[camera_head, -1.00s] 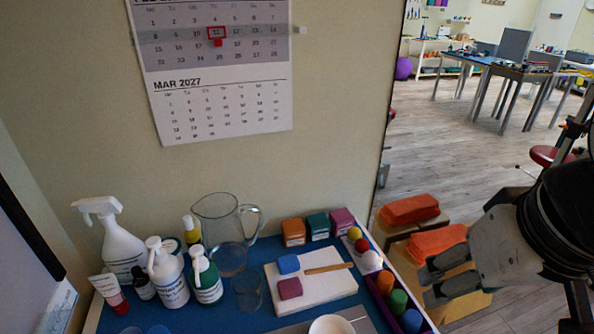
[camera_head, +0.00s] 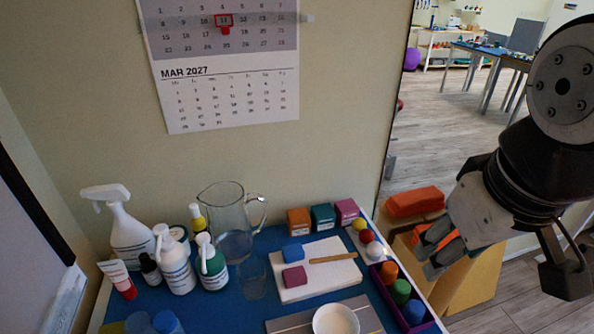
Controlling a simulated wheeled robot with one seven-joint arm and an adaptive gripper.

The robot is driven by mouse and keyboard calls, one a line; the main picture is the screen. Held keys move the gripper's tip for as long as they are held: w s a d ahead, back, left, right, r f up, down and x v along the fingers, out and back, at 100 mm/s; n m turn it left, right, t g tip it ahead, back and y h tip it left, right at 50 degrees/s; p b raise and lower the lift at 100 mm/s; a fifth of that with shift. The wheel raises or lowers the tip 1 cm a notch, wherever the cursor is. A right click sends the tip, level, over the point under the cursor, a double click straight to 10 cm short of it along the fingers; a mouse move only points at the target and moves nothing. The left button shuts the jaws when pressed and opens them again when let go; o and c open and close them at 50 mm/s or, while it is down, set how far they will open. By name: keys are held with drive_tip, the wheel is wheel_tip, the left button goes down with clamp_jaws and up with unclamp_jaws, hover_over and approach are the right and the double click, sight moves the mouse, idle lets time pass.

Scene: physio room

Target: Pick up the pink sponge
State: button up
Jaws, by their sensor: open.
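The pink sponge (camera_head: 294,277) is a small dark-pink block lying on a white board (camera_head: 320,289) on the blue table top. A blue sponge (camera_head: 293,253) lies just behind it on the same board, and a wooden stick (camera_head: 333,258) lies to its right. My gripper (camera_head: 434,258) is at the right, past the table's right edge, with its fingers pointing down and left. It is open, appears empty, and is well apart from the pink sponge.
Left of the board stand a glass pitcher (camera_head: 232,225), a clear glass (camera_head: 253,277), a spray bottle (camera_head: 128,235) and pump bottles. Orange, teal and pink boxes (camera_head: 346,212) line the back. A purple tray (camera_head: 419,325) and a white bowl (camera_head: 335,321) are at front right.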

drive_tip(key=w+a+f+n+g, duration=0.1)
drive_tip(key=w+a+f+n, duration=0.15)
drive_tip(key=w+n, duration=0.35)
drive_tip(key=n+g+p, duration=0.1)
drive_tip(key=n+g, duration=0.2)
drive_tip(key=n, duration=1)
hover_over(294, 273)
wheel_tip(294, 273, down, 16)
drive_tip(key=r, duration=0.1)
drive_tip(key=shift+y, duration=0.3)
wheel_tip(294, 273, down, 14)
drive_tip(key=shift+f, duration=0.15)
drive_tip(key=c, duration=0.6)
drive_tip(key=shift+r, duration=0.2)
